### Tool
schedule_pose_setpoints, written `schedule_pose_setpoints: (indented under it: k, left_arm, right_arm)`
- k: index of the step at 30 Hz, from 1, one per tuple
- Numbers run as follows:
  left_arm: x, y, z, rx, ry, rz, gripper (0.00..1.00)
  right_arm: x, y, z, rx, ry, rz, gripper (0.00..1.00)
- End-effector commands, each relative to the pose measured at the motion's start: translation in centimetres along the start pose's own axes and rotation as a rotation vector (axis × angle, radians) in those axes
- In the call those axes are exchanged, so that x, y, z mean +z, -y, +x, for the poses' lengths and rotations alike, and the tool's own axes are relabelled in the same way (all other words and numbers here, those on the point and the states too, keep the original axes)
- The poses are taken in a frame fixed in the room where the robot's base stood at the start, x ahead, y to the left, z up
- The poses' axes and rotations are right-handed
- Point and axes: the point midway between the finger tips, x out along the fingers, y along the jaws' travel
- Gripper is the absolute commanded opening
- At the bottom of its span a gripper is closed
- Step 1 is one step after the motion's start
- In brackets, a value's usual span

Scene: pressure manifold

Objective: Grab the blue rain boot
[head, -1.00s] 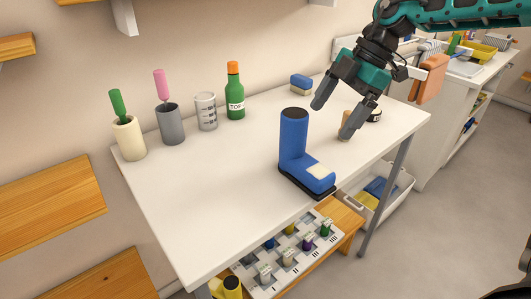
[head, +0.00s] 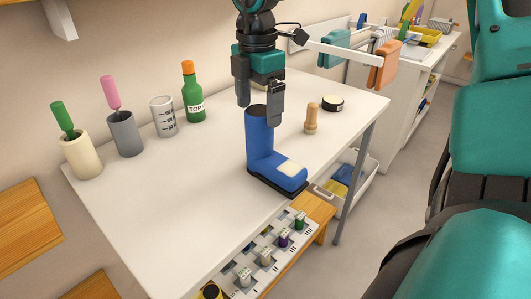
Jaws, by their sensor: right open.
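The blue rain boot (head: 262,150) stands upright on the white table (head: 180,215), near its front edge, with its toe pointing to the lower right. It has a dark sole and a pale patch on the toe. My right gripper (head: 259,114) is open, pointing down at the top of the boot shaft. Its fingers appear on either side of the shaft's upper end; the right finger overlaps the boot's top edge in the picture. I cannot tell whether they touch it. My left gripper is not in view.
A green bottle (head: 192,95), a measuring beaker (head: 163,117), a grey cup (head: 125,135) and a cream cup (head: 79,156) stand along the back left. A wooden peg (head: 311,119) and a dark round tin (head: 332,104) stand right of the boot. The table's front left is clear.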

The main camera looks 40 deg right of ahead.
Motion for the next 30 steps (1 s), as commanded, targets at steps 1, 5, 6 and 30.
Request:
schedule_pose_setpoints:
  k: [1, 5, 6, 30]
  left_arm:
    - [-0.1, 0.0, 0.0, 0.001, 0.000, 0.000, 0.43]
    - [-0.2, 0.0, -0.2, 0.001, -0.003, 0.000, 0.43]
    - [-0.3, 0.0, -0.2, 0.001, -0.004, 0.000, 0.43]
    - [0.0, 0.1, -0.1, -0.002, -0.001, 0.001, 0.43]
  right_arm:
    - [0.0, 0.1, 0.5, -0.003, -0.002, 0.001, 0.93]
    - [0.2, 0.1, 2.4, -0.006, -0.003, 0.000, 0.93]
    - [0.3, 0.1, 3.0, -0.005, -0.003, 0.000, 0.93]
    - [0.3, 0.1, 5.1, 0.000, -0.002, 0.000, 0.57]
